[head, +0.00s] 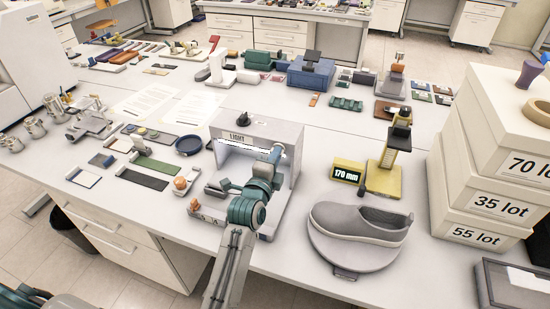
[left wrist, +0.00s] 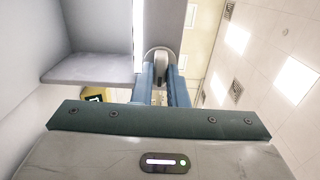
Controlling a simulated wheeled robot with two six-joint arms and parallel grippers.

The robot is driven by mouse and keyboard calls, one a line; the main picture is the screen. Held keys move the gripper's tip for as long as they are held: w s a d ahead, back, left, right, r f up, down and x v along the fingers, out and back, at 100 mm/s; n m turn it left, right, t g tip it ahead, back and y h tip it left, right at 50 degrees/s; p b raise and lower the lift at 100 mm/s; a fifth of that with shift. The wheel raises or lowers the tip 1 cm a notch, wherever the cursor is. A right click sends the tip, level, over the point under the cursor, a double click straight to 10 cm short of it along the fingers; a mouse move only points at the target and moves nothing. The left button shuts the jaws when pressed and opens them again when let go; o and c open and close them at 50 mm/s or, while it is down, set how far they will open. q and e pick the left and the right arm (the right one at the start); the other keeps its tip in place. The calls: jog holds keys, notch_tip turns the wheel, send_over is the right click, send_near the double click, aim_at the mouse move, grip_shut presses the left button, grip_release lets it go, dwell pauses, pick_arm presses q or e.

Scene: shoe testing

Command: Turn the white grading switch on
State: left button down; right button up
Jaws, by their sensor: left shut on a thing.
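A light-grey box (head: 290,133) labelled "LIGHT" stands near the middle of the table in the head view, open at the front. A pale strip under its label looks bright; I cannot tell whether it is lit. My left gripper (head: 276,153) is at the right part of the box's front, below its top edge. In the left wrist view its blue fingers (left wrist: 166,88) are shut on a small rounded grey-white piece (left wrist: 161,56), which I take to be the white grading switch. Its setting is hidden by the fingers. My right gripper is out of view.
A grey shoe (head: 360,222) lies on a round plate right of the box, near a yellow gauge (head: 384,175) and its "170 mm" display (head: 348,170). Stacked lot boxes (head: 478,205) stand at the right. A blue bowl (head: 188,146) and sample strips lie left.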

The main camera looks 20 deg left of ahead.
pick_arm(q)
jog(key=shift+f, duration=0.15)
jog(key=c, duration=1.4)
grip_release()
jog(key=shift+c, duration=0.2)
jog(key=shift+s, duration=0.1)
jog(key=s+b, duration=0.4)
jog(key=s, duration=0.6)
jog(key=shift+s+a, duration=0.15)
jog(key=shift+s, duration=0.2)
